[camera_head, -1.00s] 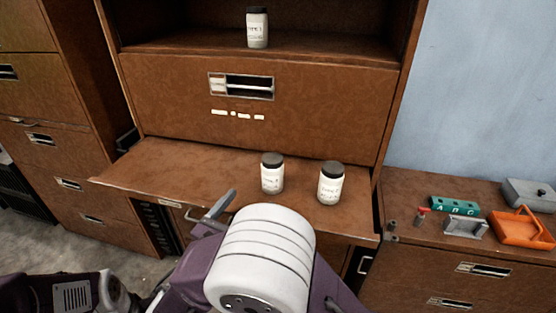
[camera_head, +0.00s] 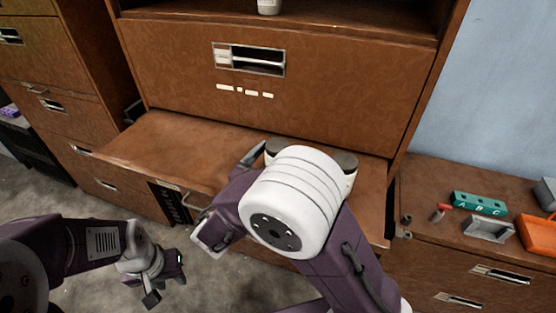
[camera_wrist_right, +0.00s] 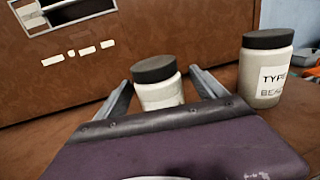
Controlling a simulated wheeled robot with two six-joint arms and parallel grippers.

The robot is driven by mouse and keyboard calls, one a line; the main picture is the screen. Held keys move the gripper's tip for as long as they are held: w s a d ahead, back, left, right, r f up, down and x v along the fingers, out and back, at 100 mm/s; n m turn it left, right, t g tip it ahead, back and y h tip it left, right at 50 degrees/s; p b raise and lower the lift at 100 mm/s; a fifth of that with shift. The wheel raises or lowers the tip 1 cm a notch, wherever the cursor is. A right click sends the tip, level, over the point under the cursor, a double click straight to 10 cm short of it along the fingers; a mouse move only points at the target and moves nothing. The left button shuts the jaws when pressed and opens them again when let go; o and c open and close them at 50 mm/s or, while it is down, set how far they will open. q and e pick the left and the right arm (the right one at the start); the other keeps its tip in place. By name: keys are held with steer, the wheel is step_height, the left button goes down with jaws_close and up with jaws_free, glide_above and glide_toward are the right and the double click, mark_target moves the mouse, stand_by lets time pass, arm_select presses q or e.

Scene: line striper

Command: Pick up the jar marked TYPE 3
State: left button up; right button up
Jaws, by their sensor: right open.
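Three white jars with dark lids are in view. One jar (camera_wrist_right: 158,85) stands on the pull-out shelf between the spread fingers of my open right gripper (camera_wrist_right: 165,90); its label is hidden. A second jar (camera_wrist_right: 264,72) stands to its right, with a label reading "TYPE" and "BEA…"; its number is not visible. In the head view, my right arm covers most of both, leaving the lids (camera_head: 346,160) partly showing. A third jar (camera_head: 269,6) is cut off on the upper shelf. My left gripper (camera_head: 167,288) is low at the left, empty, its fingers apart.
The brown cabinet front with a drawer handle (camera_head: 248,58) rises behind the pull-out shelf (camera_head: 160,145). At right, a side cabinet carries a green lettered block (camera_head: 479,203), a grey holder (camera_head: 488,229) and an orange tray (camera_head: 538,232). The shelf's left part is clear.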

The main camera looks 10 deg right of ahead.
steer(key=x, duration=0.2)
steer(key=shift+w+d, duration=0.2)
steer(key=shift+w, duration=0.1)
steer(key=shift+w+d+f, duration=0.1)
steer(key=shift+w+d, duration=0.15)
steer(key=shift+w, duration=0.1)
steer(key=shift+s+a, duration=0.1)
steer(key=c, duration=0.9)
jaws_close()
step_height(320, 180, up, 10)
steer(key=p, duration=0.2)
